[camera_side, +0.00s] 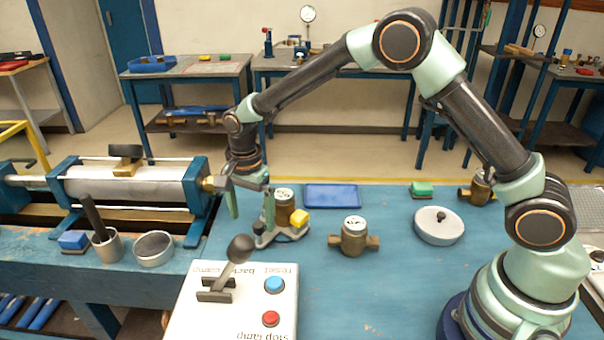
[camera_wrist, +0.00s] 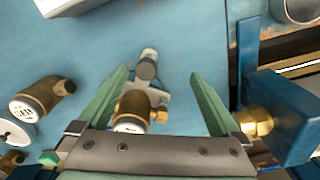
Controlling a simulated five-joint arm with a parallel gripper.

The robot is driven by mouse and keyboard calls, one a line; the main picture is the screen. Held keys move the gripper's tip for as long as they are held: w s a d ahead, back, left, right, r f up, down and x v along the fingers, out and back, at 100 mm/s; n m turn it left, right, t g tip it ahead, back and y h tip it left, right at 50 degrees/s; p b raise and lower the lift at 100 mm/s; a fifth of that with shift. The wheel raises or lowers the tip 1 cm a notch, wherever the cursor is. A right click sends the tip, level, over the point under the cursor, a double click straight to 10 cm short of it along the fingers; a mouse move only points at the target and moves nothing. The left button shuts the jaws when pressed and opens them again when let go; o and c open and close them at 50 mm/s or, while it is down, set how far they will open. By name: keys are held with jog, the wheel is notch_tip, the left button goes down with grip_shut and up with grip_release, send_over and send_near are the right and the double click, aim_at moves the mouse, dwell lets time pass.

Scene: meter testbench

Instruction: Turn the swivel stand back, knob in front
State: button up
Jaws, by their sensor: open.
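A small dark knob (camera_side: 258,228) sits at the stand's left end in the side view. My gripper (camera_side: 251,220) is open and points down over that end. In the wrist view the stand (camera_wrist: 163,99), a grey upright knob (camera_wrist: 148,68) and the meter (camera_wrist: 136,106) lie between the spread fingers of my gripper (camera_wrist: 158,75). No finger clearly touches the stand; part of the meter is hidden behind the gripper body.
A white control box (camera_side: 240,310) with a lever stands in front. A second brass meter (camera_side: 354,238) and a white round dish (camera_side: 438,226) are to the right. A blue tray (camera_side: 332,196) lies behind. The clamp rig (camera_side: 196,196) is close on the left.

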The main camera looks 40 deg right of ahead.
jog(key=shift+r, duration=0.1)
jog(key=shift+r, duration=2.65)
jog(key=m, duration=0.1)
jog(key=r+m, duration=0.1)
jog(key=m, duration=0.1)
jog(key=shift+s+r, duration=0.1)
jog(key=shift+s, duration=0.25)
jog(key=m, duration=0.2)
jog(key=s+r+m, duration=0.1)
jog(key=shift+d+r+m, duration=0.1)
jog(key=shift+r+m, duration=0.05)
jog(key=shift+m, duration=0.25)
jog(key=shift+f, duration=2.85)
jog(key=shift+f, duration=0.7)
jog(key=shift+f, duration=0.3)
